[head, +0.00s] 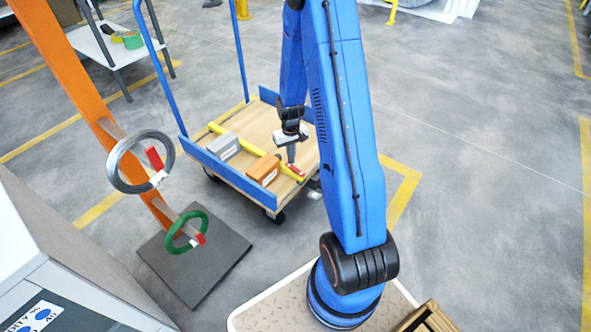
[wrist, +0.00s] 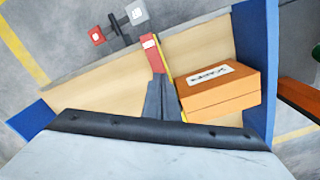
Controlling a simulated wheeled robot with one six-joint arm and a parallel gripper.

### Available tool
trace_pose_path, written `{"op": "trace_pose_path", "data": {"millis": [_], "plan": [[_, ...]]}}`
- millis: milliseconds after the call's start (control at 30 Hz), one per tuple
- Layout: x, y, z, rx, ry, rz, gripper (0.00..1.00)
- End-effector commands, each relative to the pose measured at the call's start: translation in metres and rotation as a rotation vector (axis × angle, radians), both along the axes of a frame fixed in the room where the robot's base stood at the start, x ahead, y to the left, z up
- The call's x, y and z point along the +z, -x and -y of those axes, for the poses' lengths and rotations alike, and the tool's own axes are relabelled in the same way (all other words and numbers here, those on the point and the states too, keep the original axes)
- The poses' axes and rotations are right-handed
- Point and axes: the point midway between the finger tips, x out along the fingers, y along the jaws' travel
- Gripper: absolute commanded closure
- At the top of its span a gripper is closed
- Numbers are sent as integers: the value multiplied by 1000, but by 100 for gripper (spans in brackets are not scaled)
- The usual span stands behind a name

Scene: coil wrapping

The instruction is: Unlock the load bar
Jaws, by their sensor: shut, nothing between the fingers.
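The yellow load bar (head: 248,145) lies across the bed of the blue-ended wooden cart (head: 262,120). A red latch piece with a white label (wrist: 152,52) sits at the bar's near right end; only a little red shows in the head view. My gripper (head: 291,160) points down over that end, its fingers shut and empty. In the wrist view the shut fingertips (wrist: 158,78) are right by the red piece; I cannot tell whether they touch it. An orange box (head: 264,169) lies beside the bar, and a grey box (head: 224,146) lies farther left.
An orange post (head: 75,65) carries a grey coil (head: 115,160) and a green coil (head: 176,245) at left. A grey cabinet (head: 45,235) stands front left. Red and white pads (wrist: 97,35) stick out past the cart edge. Floor at right is clear.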

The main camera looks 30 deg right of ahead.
Motion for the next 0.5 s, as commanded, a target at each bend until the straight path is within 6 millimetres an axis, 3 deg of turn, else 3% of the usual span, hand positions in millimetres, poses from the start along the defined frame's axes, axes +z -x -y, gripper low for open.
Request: {"op": "trace_pose_path", "data": {"millis": [500], "plan": [[-6,0,0,0,0,-1,100]]}}
